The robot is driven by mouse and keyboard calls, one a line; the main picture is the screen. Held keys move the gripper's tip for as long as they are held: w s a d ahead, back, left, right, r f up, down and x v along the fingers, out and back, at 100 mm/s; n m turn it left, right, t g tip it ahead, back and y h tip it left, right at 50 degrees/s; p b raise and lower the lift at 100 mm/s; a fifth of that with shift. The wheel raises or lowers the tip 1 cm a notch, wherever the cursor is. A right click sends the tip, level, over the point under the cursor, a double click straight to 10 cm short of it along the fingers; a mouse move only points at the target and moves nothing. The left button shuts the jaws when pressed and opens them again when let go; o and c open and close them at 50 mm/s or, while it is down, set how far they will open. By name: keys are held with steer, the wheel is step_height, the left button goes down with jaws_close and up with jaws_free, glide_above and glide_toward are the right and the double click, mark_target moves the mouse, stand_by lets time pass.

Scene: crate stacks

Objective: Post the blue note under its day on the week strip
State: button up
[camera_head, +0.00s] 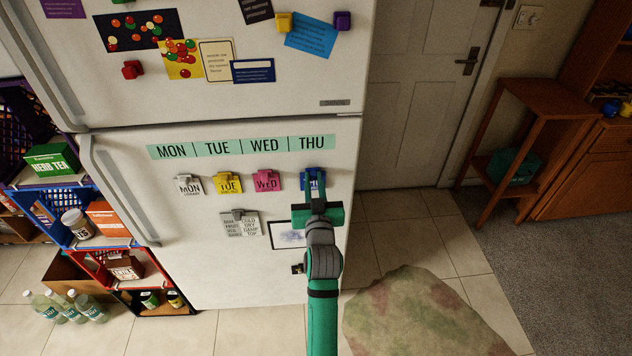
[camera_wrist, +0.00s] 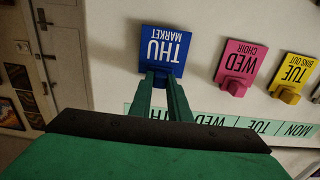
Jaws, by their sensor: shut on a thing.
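The blue note (camera_head: 305,184) hangs on the lower fridge door below THU on the green week strip (camera_head: 240,146). In the wrist view the blue note (camera_wrist: 165,43) reads THU MARKET, upside down, and looks flat to the door. The strip (camera_wrist: 255,125) runs behind the fingers and reads MON, TUE, WED, THU. A white note (camera_head: 188,186), a yellow note (camera_head: 228,184) and a pink note (camera_head: 267,181) hang under MON, TUE and WED.
A grey magnet holds a printed sheet (camera_head: 240,228) below the notes, beside a framed picture (camera_head: 285,235) partly behind my arm. Stacked crates (camera_head: 75,180) stand left of the fridge, with bottles (camera_head: 72,308) on the floor. Tiled floor and a rug (camera_head: 420,315) lie right.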

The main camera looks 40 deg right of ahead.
steer(key=shift+w+d, duration=0.15)
steer(key=shift+w, duration=0.1)
jaws_close()
stand_by(0.6)
steer(key=o, duration=0.9)
jaws_free()
steer(key=shift+s, duration=0.1)
steer(key=shift+s+a, duration=0.2)
steer(key=shift+a, duration=0.05)
steer(key=v, duration=0.6)
